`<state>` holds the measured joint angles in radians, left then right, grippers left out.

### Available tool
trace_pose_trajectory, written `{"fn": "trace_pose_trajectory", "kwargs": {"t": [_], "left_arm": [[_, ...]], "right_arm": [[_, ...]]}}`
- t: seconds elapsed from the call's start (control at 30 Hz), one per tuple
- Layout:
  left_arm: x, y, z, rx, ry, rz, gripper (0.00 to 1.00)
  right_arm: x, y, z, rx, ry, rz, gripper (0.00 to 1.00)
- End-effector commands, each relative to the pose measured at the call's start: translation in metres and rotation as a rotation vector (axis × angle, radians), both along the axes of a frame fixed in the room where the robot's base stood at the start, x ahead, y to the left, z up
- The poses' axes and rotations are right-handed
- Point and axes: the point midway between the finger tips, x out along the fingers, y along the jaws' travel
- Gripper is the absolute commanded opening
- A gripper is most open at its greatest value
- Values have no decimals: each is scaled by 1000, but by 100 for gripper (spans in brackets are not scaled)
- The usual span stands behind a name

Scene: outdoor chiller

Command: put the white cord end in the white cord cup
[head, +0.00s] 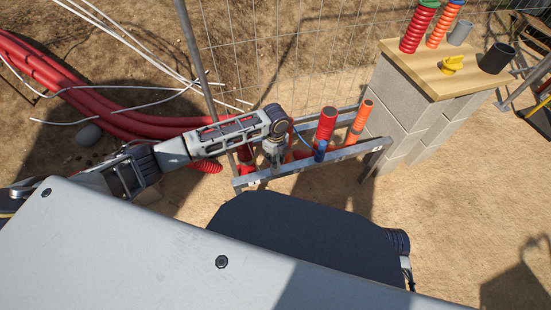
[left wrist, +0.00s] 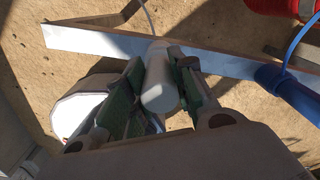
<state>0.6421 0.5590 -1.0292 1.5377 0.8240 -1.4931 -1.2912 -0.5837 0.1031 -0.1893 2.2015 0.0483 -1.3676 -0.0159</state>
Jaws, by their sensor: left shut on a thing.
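My left gripper (head: 274,155) is above the left part of a grey metal rail frame. In the left wrist view its green-padded fingers (left wrist: 158,92) are shut on the white cord end (left wrist: 160,85), a smooth white cylinder. A thin white cord (left wrist: 149,18) runs from its far end. A white round thing, which looks like the white cord cup (left wrist: 82,104), is below and left of the fingers, partly hidden by them. The cord end is beside it in the picture; I cannot tell the height between them. My right gripper is not in view.
The metal rail (head: 340,155) holds red and orange pipes (head: 326,124) and a blue cup (head: 320,151). A blue cord (left wrist: 300,35) runs into blue fittings at right. A block pillar (head: 405,110) with a wooden top stands right. Red hoses and white cords lie left.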

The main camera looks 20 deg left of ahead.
Motion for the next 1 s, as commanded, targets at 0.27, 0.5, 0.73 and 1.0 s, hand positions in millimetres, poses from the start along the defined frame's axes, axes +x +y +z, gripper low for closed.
{"fn": "trace_pose_trajectory", "kwargs": {"t": [0.27,0.5,0.73,1.0], "left_arm": [[0,0,-2,0,0,0,29],[0,0,-2,0,0,1,47],[0,0,-2,0,0,1,47],[0,1,10,0,1,1,47]], "right_arm": [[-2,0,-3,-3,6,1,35],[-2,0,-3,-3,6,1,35],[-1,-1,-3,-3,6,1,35],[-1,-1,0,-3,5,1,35]]}}
